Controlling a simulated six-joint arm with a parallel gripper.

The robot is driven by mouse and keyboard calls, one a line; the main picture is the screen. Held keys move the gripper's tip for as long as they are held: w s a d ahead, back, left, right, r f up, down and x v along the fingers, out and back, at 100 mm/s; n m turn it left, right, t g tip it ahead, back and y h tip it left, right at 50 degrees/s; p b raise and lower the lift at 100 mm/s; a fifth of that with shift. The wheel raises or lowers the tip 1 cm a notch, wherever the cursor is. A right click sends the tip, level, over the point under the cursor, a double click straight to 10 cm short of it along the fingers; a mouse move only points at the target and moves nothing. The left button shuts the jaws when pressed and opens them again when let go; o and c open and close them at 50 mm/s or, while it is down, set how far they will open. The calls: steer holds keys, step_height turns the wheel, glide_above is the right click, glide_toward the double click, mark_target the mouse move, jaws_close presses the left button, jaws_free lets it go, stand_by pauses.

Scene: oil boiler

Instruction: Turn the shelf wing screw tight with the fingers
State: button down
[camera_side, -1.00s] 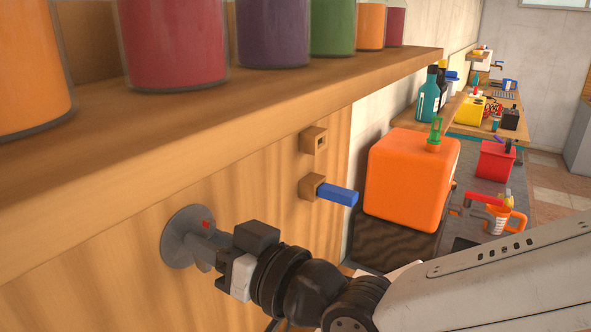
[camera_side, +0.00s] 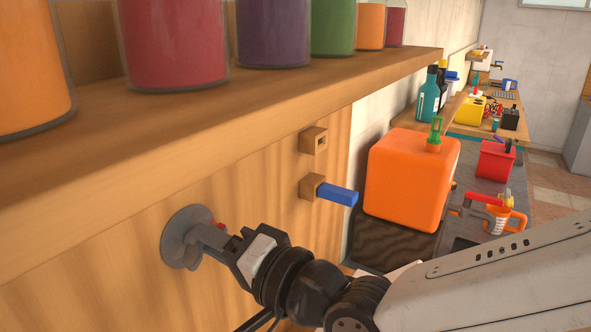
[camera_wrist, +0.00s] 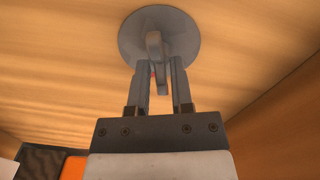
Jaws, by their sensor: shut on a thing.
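The grey wing screw (camera_side: 180,248) has a round disc set against the wooden panel under the shelf. In the wrist view its disc (camera_wrist: 177,22) is at the top centre, with a wing standing out from it. My gripper (camera_side: 209,240) points at the panel and is shut on the wing; it also shows in the wrist view (camera_wrist: 161,72) with a finger on either side of the wing. A small red mark (camera_side: 219,225) shows beside the fingers. The fingers hide part of the wing.
A wooden shelf (camera_side: 250,105) with several coloured jars overhangs the panel. To the right, a wooden block with a blue handle (camera_side: 338,194) sticks out, and another block (camera_side: 313,140) sits above it. An orange tank (camera_side: 405,185) stands further right.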

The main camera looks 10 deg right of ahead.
steer(key=shift+f+m, duration=0.15)
steer(key=shift+m, duration=1.85)
steer(key=c, duration=0.7)
jaws_free()
steer(key=shift+s+d, duration=0.1)
steer(key=shift+v, duration=3.8)
